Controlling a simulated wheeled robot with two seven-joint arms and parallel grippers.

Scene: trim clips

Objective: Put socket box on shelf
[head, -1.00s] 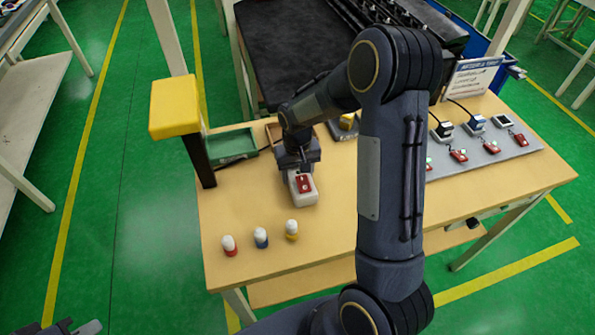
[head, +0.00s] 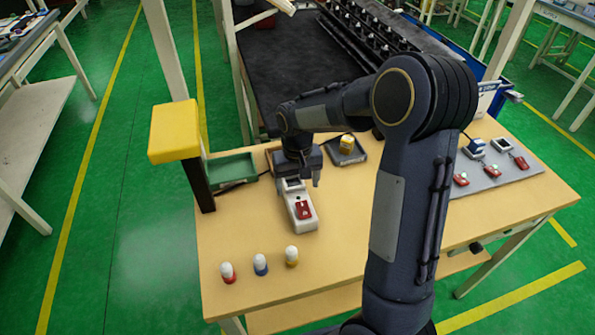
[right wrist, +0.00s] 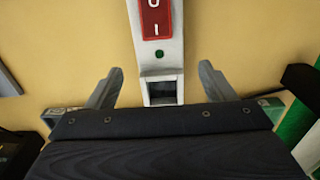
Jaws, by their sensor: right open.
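A white box with a red switch, which looks like the socket box (head: 303,214), lies flat on the wooden bench. In the right wrist view the white box (right wrist: 158,50) shows a red rocker, a green dot and a dark square opening at its near end. My right gripper (head: 299,183) is open at the box's far end. In the right wrist view its fingers (right wrist: 162,74) stand apart on either side of that end, with gaps to the box. My left gripper is out of view. A lower board (head: 300,316) shows under the bench's front edge, perhaps a shelf.
Three small white-capped bottles (head: 261,265) stand near the front left of the bench. A green tray (head: 232,170) and a dark tray with a yellow block (head: 347,146) lie behind. A yellow-topped post (head: 174,131) rises at the left. A grey mat (head: 500,172) with red-tagged devices is at right.

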